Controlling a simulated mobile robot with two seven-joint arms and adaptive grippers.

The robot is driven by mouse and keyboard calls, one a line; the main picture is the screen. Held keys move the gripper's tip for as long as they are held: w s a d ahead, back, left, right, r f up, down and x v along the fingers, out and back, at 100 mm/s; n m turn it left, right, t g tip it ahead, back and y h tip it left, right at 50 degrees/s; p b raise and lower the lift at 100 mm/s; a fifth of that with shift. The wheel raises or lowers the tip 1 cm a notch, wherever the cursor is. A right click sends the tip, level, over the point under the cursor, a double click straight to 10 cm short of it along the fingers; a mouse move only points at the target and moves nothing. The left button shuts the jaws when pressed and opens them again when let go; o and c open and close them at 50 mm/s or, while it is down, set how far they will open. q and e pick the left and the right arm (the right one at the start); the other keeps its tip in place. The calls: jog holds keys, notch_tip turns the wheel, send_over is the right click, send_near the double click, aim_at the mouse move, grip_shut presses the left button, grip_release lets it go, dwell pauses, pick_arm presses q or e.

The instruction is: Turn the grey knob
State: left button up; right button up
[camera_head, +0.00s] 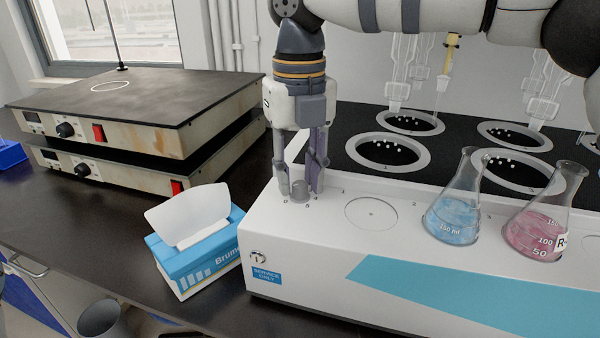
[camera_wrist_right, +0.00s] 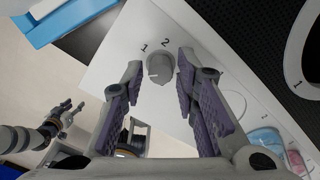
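The grey knob (camera_head: 299,191) stands at the left end of the white top of the distiller (camera_head: 310,250). My right gripper (camera_head: 300,178) points down over it, with its fingers open on either side. In the right wrist view the knob (camera_wrist_right: 160,68) shows between the two fingertips (camera_wrist_right: 160,62), with a gap on both sides. A light mark shows on the knob, and the numbers 1 and 2 are printed near it. My left gripper (camera_wrist_right: 72,110) shows small at the left of the right wrist view, away from the distiller, its fingers apart and empty.
A tissue box (camera_head: 199,245) stands just left of the distiller. A blue flask (camera_head: 455,215) and a pink flask (camera_head: 540,230) sit on its top at the right, with ringed heating wells (camera_head: 388,152) behind. Stacked hot plates (camera_head: 140,110) stand at the back left.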

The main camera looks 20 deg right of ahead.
jog(key=shift+f, duration=0.2)
grip_shut()
jog(key=shift+r, duration=0.1)
